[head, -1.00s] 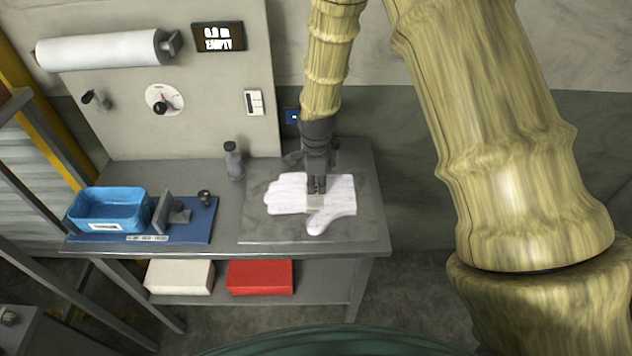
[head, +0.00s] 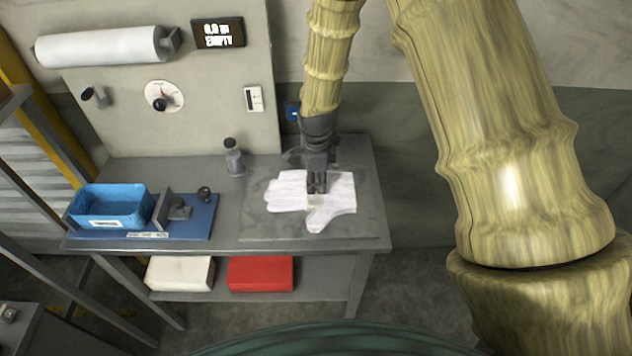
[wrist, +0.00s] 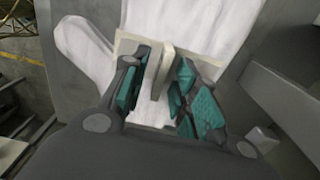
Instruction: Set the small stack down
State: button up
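The white glove (head: 340,190) lies flat on the grey bench, fingers to the left; it also shows in the wrist view (wrist: 200,22). A small beige stack, seen as a flat plate (wrist: 207,66) with an upright tab (wrist: 163,72), is at the glove in the wrist view. In the head view only a small pale edge (head: 315,201) of it shows below my gripper. My gripper (head: 317,188) points down over the glove. In the wrist view its teal-padded fingers (wrist: 166,62) are close together on both sides of the tab. Whether the plate rests on the glove is unclear.
A blue bin (head: 110,207) and a small dark fixture stand on a blue base at the bench's left. A grey bottle (head: 234,160) stands near the back panel. White and red boxes (head: 260,273) sit on the lower shelf. The bench between bottle and blue base is clear.

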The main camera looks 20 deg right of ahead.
notch_tip(320, 180, up, 12)
jog(key=b, duration=0.4)
dwell(0.4)
